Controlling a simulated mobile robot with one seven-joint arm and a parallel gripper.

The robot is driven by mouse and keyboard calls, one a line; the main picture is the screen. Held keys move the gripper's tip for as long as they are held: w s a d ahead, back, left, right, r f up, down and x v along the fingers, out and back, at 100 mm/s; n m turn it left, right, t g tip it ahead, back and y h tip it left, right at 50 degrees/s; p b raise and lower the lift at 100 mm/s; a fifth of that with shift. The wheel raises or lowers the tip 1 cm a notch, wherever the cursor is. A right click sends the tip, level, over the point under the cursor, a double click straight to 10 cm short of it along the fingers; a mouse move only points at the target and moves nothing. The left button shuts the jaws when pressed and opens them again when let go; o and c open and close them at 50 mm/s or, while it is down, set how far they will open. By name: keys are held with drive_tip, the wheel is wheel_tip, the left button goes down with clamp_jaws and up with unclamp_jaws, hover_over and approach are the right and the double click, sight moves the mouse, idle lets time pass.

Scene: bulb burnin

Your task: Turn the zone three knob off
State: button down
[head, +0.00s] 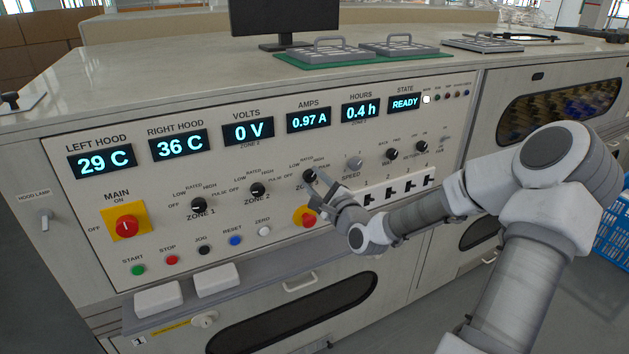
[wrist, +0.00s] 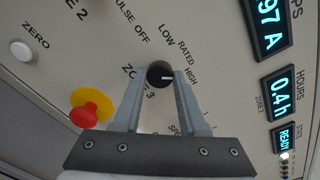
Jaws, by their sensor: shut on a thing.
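The zone three knob (wrist: 160,74) is black and round with a white pointer line. In the wrist view it sits between the two fingertips of my gripper (wrist: 160,80), which is shut on it. The pointer line faces right in that view, toward the HIGH mark; OFF and LOW are printed above the knob and RATED at its upper right. In the head view the knob (head: 309,175) shows partly behind my gripper (head: 320,185), which reaches the panel from the right. Its ZONE 3 label is partly hidden there.
The zone one knob (head: 198,205) and zone two knob (head: 258,190) are to the left. A red mushroom button (head: 305,216) on yellow sits just below my gripper and shows near the left finger in the wrist view (wrist: 92,108). Black switches (head: 390,190) lie to the right.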

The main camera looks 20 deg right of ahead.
drive_tip(key=n, duration=0.6)
drive_tip(key=shift+p, duration=0.35)
drive_tip(key=n+b, duration=0.1)
drive_tip(key=n, duration=0.4)
drive_tip(key=shift+f, duration=0.1)
drive_tip(key=n+b, duration=0.3)
drive_tip(key=n, duration=0.3)
drive_tip(key=shift+n+b, duration=0.4)
drive_tip(key=n+b, duration=0.4)
drive_tip(key=n, duration=0.1)
drive_tip(key=shift+n, duration=0.3)
drive_tip(key=shift+c, duration=2.3)
unclamp_jaws()
drive_tip(key=shift+s, duration=0.15)
